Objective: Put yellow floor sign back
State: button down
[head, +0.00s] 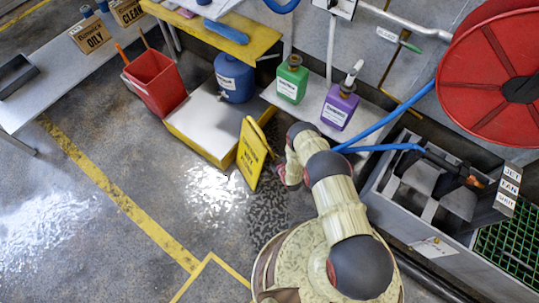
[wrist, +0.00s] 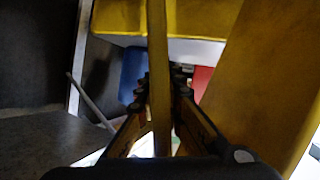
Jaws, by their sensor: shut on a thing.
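The yellow floor sign (head: 251,154) stands near upright at the right front corner of the low platform in the head view. My gripper is at the sign's right side in the head view, mostly hidden behind my arm. In the wrist view my gripper (wrist: 160,95) has its two fingers closed on a thin yellow edge of the sign (wrist: 157,40) running between them. A wide yellow panel (wrist: 262,75) fills the right of the wrist view. I cannot tell whether the sign's foot touches the floor.
A low platform (head: 207,122) with yellow edges carries a blue jug (head: 234,80). A red bin (head: 157,82) is to its left. Green (head: 292,80) and purple (head: 338,107) jugs stand on a shelf. A grey sink unit (head: 425,235) is at right. Wet floor lies open at left.

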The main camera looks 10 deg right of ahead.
notch_tip(320, 180, down, 3)
jog(key=shift+w+f+b, duration=0.1)
jog(key=shift+f+b, duration=0.05)
jog(key=shift+b, duration=0.5)
jog(key=c, duration=2)
grip_release()
jog(key=shift+f, duration=0.1)
jog(key=shift+o, duration=0.4)
jog(key=p+v, duration=0.4)
jog(key=v, duration=0.8)
jog(key=shift+p, duration=0.35)
jog(key=shift+d, duration=0.1)
